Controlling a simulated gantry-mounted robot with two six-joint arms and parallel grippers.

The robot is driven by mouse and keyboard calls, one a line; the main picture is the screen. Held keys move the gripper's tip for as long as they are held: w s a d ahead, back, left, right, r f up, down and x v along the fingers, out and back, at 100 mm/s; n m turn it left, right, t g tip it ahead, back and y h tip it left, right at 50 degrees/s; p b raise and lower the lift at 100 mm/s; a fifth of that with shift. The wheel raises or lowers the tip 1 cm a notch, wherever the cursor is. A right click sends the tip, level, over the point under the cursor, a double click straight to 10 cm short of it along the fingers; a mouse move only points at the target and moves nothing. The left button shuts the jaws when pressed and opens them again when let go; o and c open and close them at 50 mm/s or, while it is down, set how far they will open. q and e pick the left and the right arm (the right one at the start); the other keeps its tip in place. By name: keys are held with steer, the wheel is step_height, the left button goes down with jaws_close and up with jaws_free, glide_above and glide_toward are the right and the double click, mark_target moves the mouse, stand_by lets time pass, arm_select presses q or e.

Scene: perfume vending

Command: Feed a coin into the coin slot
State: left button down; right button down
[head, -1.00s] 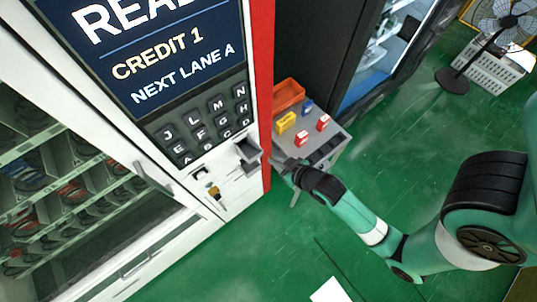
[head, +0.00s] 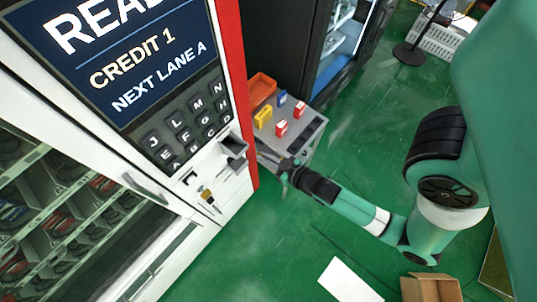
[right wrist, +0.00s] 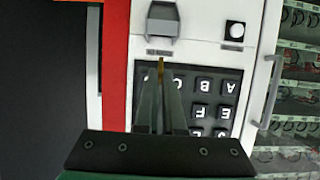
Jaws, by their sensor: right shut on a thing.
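The vending machine's coin slot fixture, a dark grey box (head: 232,147), sits on the white front panel below the keypad. It also shows at the top of the right wrist view (right wrist: 163,21). My right gripper (head: 266,155) is beside the fixture, at the machine's red right edge. In the right wrist view its fingers (right wrist: 161,82) are shut on a thin golden coin (right wrist: 161,68), seen edge-on at the fingertips. The coin points toward the fixture, with a visible gap in that picture. The coin cannot be made out in the head view. My left gripper is not in view.
The screen (head: 125,55) reads CREDIT 1 and NEXT LANE A. The keypad (head: 190,125) and a key (head: 207,196) are near the fixture. A grey cart (head: 300,130) with small coloured boxes and an orange bin (head: 262,88) stands behind my right gripper. An open cardboard box (head: 430,288) is on the floor.

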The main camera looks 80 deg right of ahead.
steer(key=shift+f+b+x, duration=0.2)
steer(key=shift+b+x, duration=2.8)
steer(key=shift+x, duration=3.75)
steer(key=shift+a, duration=0.15)
steer(key=c, duration=0.9)
jaws_free()
steer(key=shift+c, duration=0.2)
steer(key=shift+s, duration=0.1)
steer(key=v, duration=1.1)
steer(key=shift+s+a+r, duration=0.1)
steer(key=shift+s+a, duration=0.05)
steer(key=shift+s, duration=0.1)
